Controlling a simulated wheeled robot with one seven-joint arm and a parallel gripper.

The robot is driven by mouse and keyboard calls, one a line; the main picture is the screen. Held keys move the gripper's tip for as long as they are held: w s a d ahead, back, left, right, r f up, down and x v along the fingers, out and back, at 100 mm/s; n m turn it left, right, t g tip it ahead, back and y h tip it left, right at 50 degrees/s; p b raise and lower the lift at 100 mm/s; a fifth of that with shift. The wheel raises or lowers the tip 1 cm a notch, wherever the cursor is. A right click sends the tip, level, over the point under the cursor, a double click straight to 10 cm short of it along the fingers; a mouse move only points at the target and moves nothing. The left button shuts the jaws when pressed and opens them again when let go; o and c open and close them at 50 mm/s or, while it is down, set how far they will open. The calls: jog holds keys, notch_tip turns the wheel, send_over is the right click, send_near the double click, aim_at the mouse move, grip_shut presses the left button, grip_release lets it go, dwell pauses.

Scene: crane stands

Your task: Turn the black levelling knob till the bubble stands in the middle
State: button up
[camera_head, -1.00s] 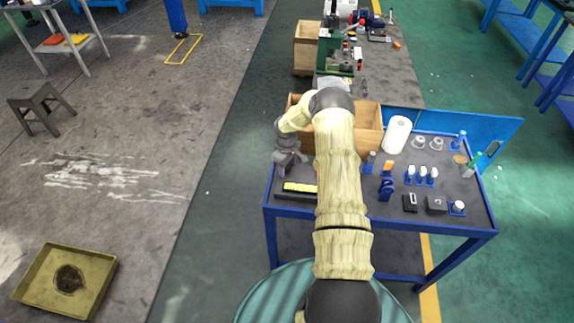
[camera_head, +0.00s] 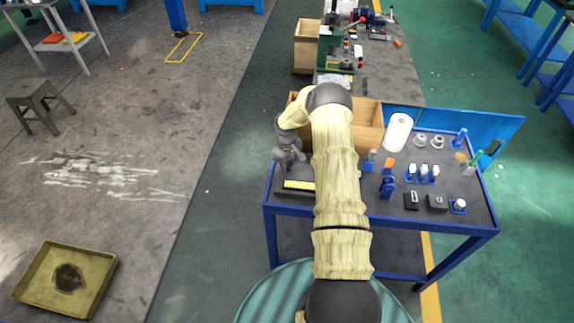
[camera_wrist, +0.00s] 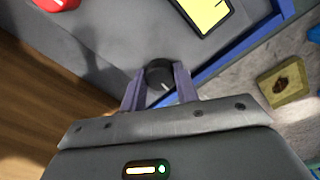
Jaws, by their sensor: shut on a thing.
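The black levelling knob (camera_wrist: 159,73) sits between my gripper's two fingers in the wrist view, and a small pale mark shows on it. My gripper (camera_wrist: 158,84) is shut on the knob. In the head view my gripper (camera_head: 287,162) is at the left edge of the blue table, and the knob is hidden there. The yellow level window (camera_head: 299,185) lies in a dark block close to my gripper. Part of this window (camera_wrist: 205,12) shows at the top of the wrist view. I cannot make out the bubble in either view.
The blue-framed table (camera_head: 385,223) also holds a wooden bin (camera_head: 367,122), a white paper roll (camera_head: 397,132), and several small blue and white parts at the right. In the wrist view a red object (camera_wrist: 57,4) shows at the top left.

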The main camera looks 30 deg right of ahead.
jog(key=m+b, duration=0.2)
jog(key=m, duration=0.1)
jog(key=shift+f, duration=0.15)
jog(key=m+b, duration=0.2)
jog(key=m, duration=0.1)
jog(key=shift+m+b, duration=0.4)
jog(key=m+b, duration=0.1)
jog(key=m, duration=0.2)
jog(key=shift+a+m+b, duration=0.1)
jog(key=shift+m+b, duration=0.2)
jog(key=shift+b, duration=0.05)
jog(key=shift+m+b, duration=0.5)
jog(key=shift+m, duration=1.1)
jog(key=o, duration=1)
jog(key=shift+r, duration=0.2)
jog(key=shift+c, duration=0.2)
